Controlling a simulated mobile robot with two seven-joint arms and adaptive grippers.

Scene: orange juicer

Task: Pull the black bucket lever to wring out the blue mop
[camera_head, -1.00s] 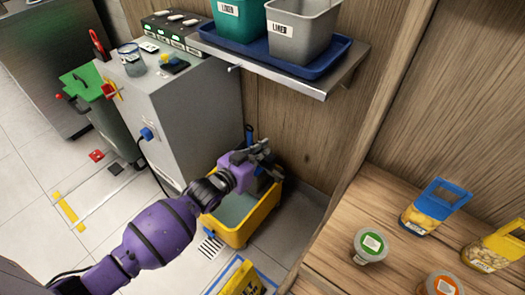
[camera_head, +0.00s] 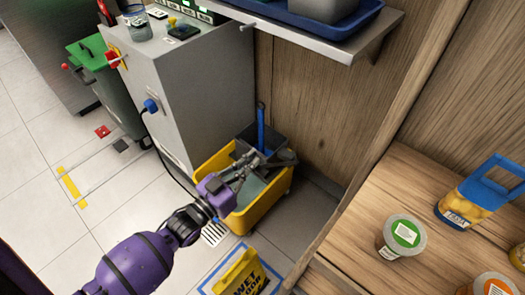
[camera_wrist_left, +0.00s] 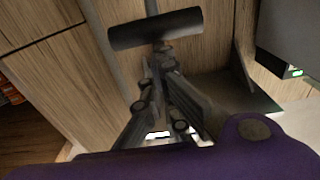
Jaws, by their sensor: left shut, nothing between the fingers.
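The yellow mop bucket (camera_head: 262,208) stands on the floor beside the grey cabinet, with a dark wringer at its back. The blue mop (camera_head: 261,128) rises upright from the wringer area; its lower end is hidden. The black lever (camera_head: 283,157) ends in a dark bar, which shows as a black cylinder (camera_wrist_left: 155,29) at the top of the left wrist view. My left gripper (camera_head: 252,160) is over the bucket, shut and empty, its fingertips (camera_wrist_left: 162,52) close to the bar. I cannot tell whether they touch it. My right gripper is not in view.
The grey cabinet (camera_head: 200,105) stands left of the bucket and a wooden wall behind it. A metal shelf (camera_head: 340,50) overhangs above. A yellow wet-floor sign (camera_head: 240,275) is in front. A wooden counter (camera_head: 350,225) with jars is at right.

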